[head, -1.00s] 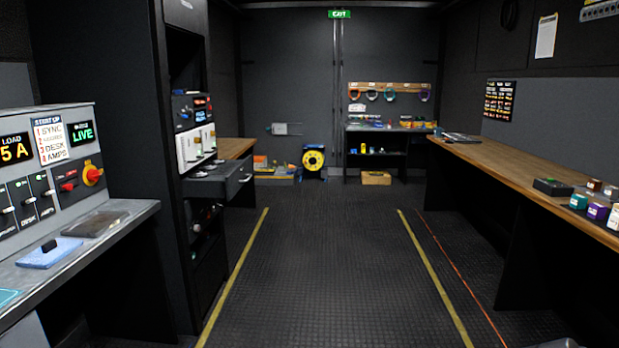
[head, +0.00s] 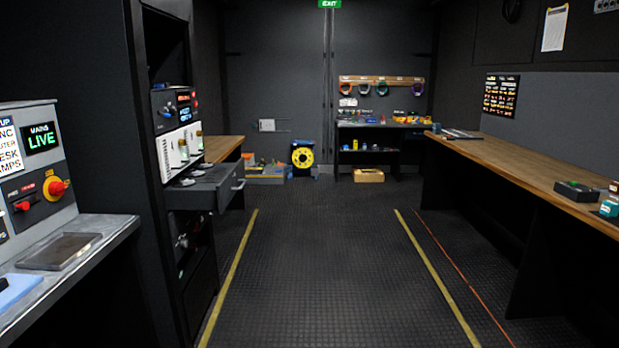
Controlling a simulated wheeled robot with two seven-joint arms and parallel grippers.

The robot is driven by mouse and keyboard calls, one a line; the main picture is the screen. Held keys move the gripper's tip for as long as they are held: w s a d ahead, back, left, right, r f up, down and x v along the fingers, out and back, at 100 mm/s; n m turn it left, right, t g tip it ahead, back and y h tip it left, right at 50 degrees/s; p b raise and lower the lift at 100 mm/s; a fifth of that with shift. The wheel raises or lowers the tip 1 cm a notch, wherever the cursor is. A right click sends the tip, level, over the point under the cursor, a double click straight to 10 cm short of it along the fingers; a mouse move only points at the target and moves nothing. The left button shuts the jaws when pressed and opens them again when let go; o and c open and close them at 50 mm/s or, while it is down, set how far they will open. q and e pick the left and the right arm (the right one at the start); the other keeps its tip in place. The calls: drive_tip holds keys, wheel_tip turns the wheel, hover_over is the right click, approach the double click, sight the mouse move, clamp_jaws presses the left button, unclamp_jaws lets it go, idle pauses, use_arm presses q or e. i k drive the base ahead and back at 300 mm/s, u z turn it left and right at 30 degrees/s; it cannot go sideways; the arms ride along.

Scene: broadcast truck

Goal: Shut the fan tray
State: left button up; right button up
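The fan tray (head: 206,188) appears to be the dark drawer-like tray in the equipment rack on the left. It stands out from the rack front into the aisle, with a handle on its front face (head: 237,187). Neither of my grippers shows in the head view.
The rack (head: 150,232) stands left of the aisle, with white modules (head: 180,152) above the tray. A grey desk (head: 92,250) with a control panel (head: 38,165) is at near left. A long wooden bench (head: 530,170) runs along the right. The floor (head: 325,270) between the yellow lines is clear.

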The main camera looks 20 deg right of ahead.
sight(206, 186)
drive_tip(key=z, duration=0.35)
drive_tip(key=i, duration=3.45)
drive_tip(key=u, duration=0.25)
